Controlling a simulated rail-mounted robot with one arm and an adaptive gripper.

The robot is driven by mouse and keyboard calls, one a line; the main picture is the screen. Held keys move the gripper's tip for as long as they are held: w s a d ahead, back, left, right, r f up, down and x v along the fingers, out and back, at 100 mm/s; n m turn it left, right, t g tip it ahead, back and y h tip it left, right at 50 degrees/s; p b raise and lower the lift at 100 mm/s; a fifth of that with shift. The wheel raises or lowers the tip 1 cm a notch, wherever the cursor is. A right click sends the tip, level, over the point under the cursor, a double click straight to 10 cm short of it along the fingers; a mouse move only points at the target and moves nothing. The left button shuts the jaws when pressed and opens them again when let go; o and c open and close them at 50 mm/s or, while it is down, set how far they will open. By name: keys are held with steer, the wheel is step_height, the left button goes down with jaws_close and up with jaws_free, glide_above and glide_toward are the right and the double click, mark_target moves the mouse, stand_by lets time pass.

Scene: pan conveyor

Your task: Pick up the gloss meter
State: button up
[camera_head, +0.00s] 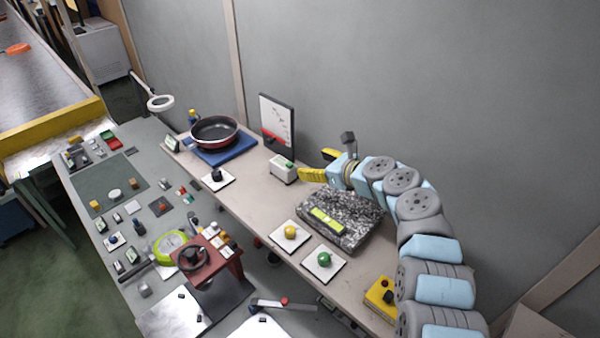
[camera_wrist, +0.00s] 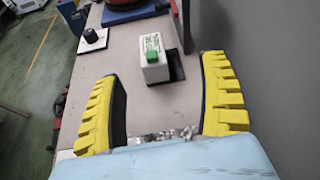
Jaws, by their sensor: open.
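The gloss meter appears to be a small white box with a green button on top (camera_head: 283,171). It stands on the long beige bench, in front of an upright dark panel. In the wrist view the white box (camera_wrist: 153,60) stands ahead, next to a dark patch, between the lines of my two yellow fingers. My gripper (camera_head: 319,166) is open and empty, just right of the box. In the wrist view my gripper (camera_wrist: 160,72) has its fingers spread wide, with no finger seen touching the box; its exact height above the bench I cannot tell.
An upright panel (camera_head: 277,122) stands close behind the box. A pan (camera_head: 215,131) rests on a blue plate to the left, with a black knob (camera_head: 216,175) nearer. A speckled stone slab (camera_head: 352,218) bears a green level (camera_head: 327,219). Bench between knob and slab is clear.

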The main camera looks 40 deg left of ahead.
steer(key=shift+s+d+f+g, duration=0.25)
steer(key=shift+s+d+g, duration=0.25)
steer(key=shift+s+d, duration=0.35)
steer(key=p, duration=0.1)
glide_toward(283, 163)
steer(key=shift+x, duration=3.8)
steer(key=shift+a+f, duration=0.1)
steer(key=shift+x, duration=2.45)
steer(key=shift+w, duration=0.1)
steer(key=c, duration=1.4)
